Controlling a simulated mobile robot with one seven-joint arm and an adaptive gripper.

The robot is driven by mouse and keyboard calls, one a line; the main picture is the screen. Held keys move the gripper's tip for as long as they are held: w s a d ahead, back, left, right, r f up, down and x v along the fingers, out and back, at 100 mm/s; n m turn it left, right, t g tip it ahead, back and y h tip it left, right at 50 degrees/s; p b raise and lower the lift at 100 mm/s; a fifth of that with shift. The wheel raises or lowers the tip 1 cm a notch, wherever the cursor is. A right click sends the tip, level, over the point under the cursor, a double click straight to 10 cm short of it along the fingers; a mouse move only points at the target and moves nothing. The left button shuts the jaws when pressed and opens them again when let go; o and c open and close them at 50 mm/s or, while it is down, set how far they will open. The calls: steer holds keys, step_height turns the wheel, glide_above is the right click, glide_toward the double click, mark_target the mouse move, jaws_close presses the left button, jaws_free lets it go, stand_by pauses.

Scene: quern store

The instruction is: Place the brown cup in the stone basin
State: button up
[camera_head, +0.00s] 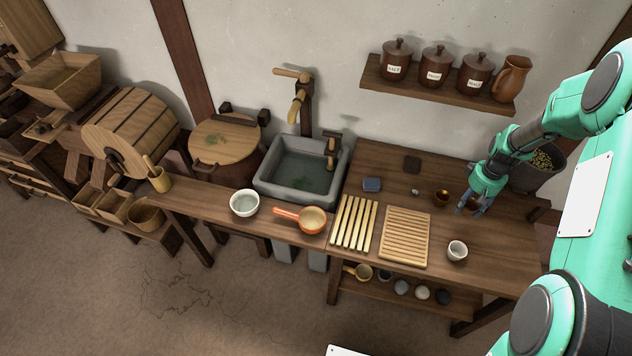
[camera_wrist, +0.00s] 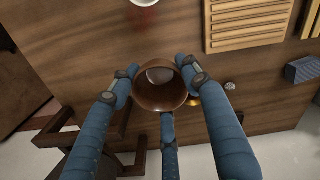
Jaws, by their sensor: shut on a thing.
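The brown cup (camera_wrist: 160,92) is round and glossy, and its open mouth faces the wrist camera. My gripper (camera_wrist: 160,88) has its blue fingers closed around the cup's sides, with a third finger below it. In the head view my gripper (camera_head: 472,205) is low over the right part of the worktop, and its fingers mostly hide the cup. I cannot tell whether the cup touches the wood. The grey stone basin (camera_head: 287,195) stands left of the worktop, under a wooden spout, with dark water and some green inside.
An amber cup (camera_head: 441,197) is close left of my gripper. An orange pan (camera_head: 312,220) and white bowl (camera_head: 244,203) stand before the basin. A jar shelf (camera_head: 425,90) hangs above.

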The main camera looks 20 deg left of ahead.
step_height(320, 180, up, 4)
steer(key=shift+w+r, duration=0.1)
steer(key=w+a+n, duration=0.3)
steer(key=w+a, duration=0.2)
steer(key=a, duration=0.7)
steer(key=w+a+n, duration=0.3)
steer(key=w+a, duration=0.1)
steer(key=a, duration=0.9)
steer(key=s+a+n+b, duration=0.1)
steer(key=a+n, duration=0.2)
steer(key=a, duration=1.3)
steer(key=s+a+n, duration=0.2)
steer(key=a+n, duration=0.1)
steer(key=a, duration=1.4)
step_height(320, 180, down, 13)
steer(key=shift+w+d+r, duration=0.15)
steer(key=shift+w+d, duration=0.1)
steer(key=shift+f+b, duration=0.5)
steer(key=shift+f, duration=2.65)
